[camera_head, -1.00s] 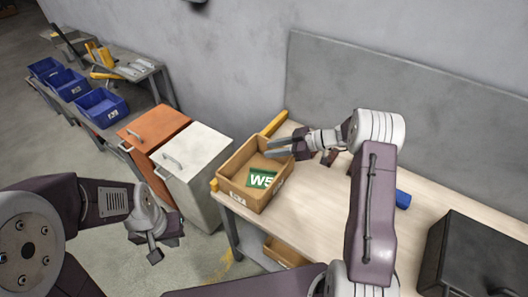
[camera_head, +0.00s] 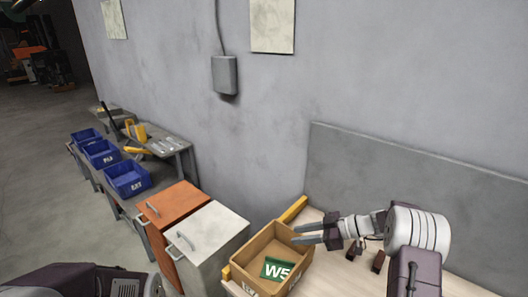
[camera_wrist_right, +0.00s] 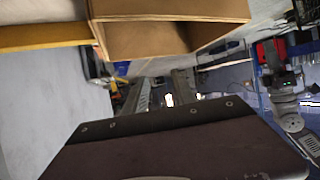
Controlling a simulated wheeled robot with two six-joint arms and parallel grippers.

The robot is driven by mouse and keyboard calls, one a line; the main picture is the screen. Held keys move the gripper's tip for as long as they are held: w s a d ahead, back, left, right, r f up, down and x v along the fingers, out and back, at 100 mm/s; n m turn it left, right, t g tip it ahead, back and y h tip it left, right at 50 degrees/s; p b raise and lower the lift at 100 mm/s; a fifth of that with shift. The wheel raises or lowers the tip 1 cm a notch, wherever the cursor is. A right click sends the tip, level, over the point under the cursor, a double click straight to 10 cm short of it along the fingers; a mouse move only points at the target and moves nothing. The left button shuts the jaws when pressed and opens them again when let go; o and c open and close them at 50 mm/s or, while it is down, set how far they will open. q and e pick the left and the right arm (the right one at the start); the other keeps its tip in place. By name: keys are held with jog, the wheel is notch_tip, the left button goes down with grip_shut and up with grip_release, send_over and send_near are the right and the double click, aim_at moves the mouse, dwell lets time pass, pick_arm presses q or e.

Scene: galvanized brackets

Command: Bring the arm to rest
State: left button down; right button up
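My right gripper (camera_head: 308,233) shows in the head view with its two fingers apart and nothing between them. Its fingertips point left, over or just beside the back right rim of a tan bin (camera_head: 247,259); I cannot tell the height gap. In the right wrist view the fingers (camera_wrist_right: 160,92) are also apart and empty, with a tan box edge (camera_wrist_right: 170,10) at the top. My left arm (camera_head: 80,283) shows only at the bottom left of the head view; its gripper is out of the picture.
A green card marked W5 (camera_head: 275,270) lies in the bin. The bin sits on a light wooden table (camera_head: 312,215) with a grey back panel (camera_head: 400,165). Orange (camera_head: 172,208) and white (camera_head: 210,235) cabinets stand left. Blue bins (camera_head: 127,180) sit on a far bench.

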jog(key=s+a+r+n+g, duration=0.2)
jog(key=s+a+r+n, duration=0.15)
jog(key=a+r, duration=0.4)
jog(key=s+a+f+g+h, duration=0.2)
jog(key=s+a, duration=0.2)
jog(key=s, duration=0.3)
jog(key=s+d+f+m+h, duration=0.4)
jog(key=s+d+m+h, duration=0.1)
jog(key=m, duration=0.4)
jog(key=s+d+f+m+h+p, duration=0.1)
jog(key=s+d+f+m+h, duration=0.3)
jog(key=s+m, duration=0.4)
jog(key=d+f, duration=0.1)
jog(key=d, duration=0.1)
jog(key=shift+s+d+f+m+t+h, duration=0.2)
jog(key=shift+s+d+m+t+h, duration=0.1)
jog(key=shift+s+d+m+h, duration=0.1)
